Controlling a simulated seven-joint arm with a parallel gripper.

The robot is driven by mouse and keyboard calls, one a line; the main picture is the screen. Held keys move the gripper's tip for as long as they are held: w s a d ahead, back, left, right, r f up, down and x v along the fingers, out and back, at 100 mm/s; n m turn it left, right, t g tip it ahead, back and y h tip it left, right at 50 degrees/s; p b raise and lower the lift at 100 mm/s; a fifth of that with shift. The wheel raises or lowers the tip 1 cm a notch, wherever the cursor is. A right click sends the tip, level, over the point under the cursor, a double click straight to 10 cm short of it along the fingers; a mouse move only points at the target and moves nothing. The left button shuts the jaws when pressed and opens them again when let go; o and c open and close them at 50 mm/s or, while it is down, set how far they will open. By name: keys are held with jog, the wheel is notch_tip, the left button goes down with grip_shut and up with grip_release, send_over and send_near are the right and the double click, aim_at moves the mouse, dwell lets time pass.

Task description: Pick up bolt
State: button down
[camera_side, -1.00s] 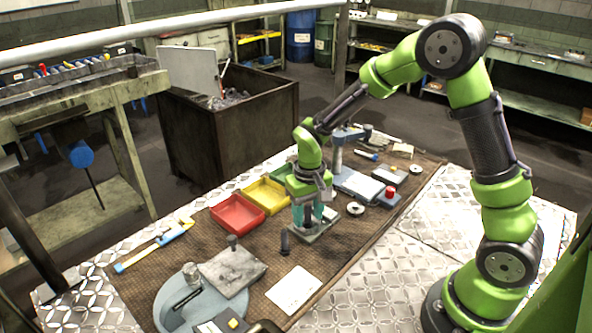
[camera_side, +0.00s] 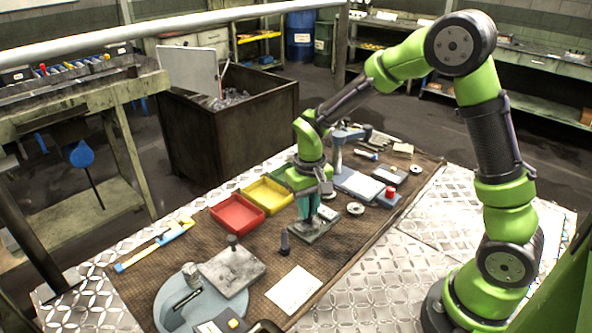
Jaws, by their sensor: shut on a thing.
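My gripper (camera_side: 308,215) points down over a small grey metal plate (camera_side: 318,232) on the brown work mat. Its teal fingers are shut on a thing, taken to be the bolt. The bolt is too small and too hidden by the fingers to make out clearly. The fingertips are just above or at the plate; the exact gap cannot be told. A dark upright peg-like part (camera_side: 285,243) stands on the mat, to the left of the plate and apart from my gripper.
A red tray (camera_side: 238,228) and a yellow tray (camera_side: 266,206) lie left of my gripper. A grey-blue round fixture (camera_side: 180,305) with a grey block (camera_side: 231,272) is at the front left. A white sheet (camera_side: 293,290) lies in front. A blue-grey press (camera_side: 338,160) stands behind.

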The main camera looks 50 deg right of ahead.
jog(key=shift+s+r, duration=0.3)
jog(key=shift+r, duration=0.2)
jog(key=shift+s+r, duration=0.3)
jog(key=shift+r, duration=0.2)
jog(key=s+r, duration=0.4)
jog(key=s, duration=1)
jog(key=shift+s+d+r, duration=0.15)
jog(key=shift+s+d, duration=0.05)
jog(key=shift+s, duration=0.2)
